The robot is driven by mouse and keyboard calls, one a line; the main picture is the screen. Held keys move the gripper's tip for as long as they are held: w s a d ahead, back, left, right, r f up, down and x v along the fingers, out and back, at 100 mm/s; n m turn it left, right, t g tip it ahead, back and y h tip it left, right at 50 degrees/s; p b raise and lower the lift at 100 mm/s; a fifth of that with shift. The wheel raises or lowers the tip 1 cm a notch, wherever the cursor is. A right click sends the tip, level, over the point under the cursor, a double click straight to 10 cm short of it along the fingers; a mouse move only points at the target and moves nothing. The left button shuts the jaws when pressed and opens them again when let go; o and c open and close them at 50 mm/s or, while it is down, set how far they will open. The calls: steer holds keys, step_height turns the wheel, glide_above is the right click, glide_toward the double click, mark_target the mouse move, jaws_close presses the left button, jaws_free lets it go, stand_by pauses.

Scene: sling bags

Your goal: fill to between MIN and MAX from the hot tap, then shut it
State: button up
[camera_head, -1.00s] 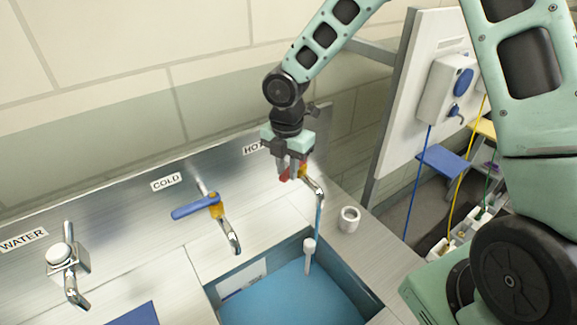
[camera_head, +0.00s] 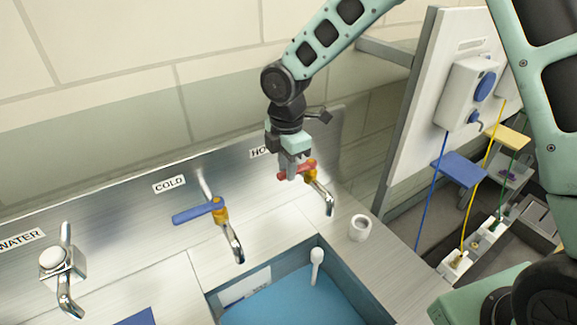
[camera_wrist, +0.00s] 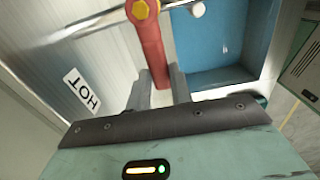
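The hot tap (camera_head: 322,194) has a red lever (camera_head: 296,171) on an orange body, under the partly hidden HOT label (camera_head: 260,152). My gripper (camera_head: 290,174) is at this lever. In the wrist view the red lever (camera_wrist: 152,45) lies between my two fingers (camera_wrist: 160,85), which appear to press on both its sides. No stream shows below the hot spout. The sink basin (camera_head: 212,305) holds blue water (camera_head: 290,308). A pale label (camera_head: 245,284) is on its inner wall; its marks and the level against them are too small to read.
A white upright piece with a round top (camera_head: 317,255) stands in the basin. A white cup-like ring (camera_head: 360,227) sits on the counter to the right. The cold tap (camera_head: 220,212) with a blue lever and another tap (camera_head: 62,265) are to the left. A wall panel (camera_head: 420,130) stands right of the sink.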

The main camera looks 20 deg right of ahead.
steer(key=o, duration=0.4)
steer(key=shift+w, duration=0.1)
steer(key=shift+o, duration=0.2)
steer(key=shift+r, duration=0.1)
step_height(320, 180, up, 17)
steer(key=b, duration=0.4)
steer(key=shift+r, duration=0.15)
steer(key=s+f+m+b, duration=0.3)
steer(key=s+f+m, duration=0.3)
steer(key=s, duration=0.8)
steer(key=s+f+m+b, duration=0.4)
steer(key=s+f+m, duration=0.3)
steer(key=s+f, duration=0.6)
steer(key=shift+s+d+m+y, duration=0.3)
steer(key=shift+s+d, duration=0.15)
steer(key=shift+s, duration=0.15)
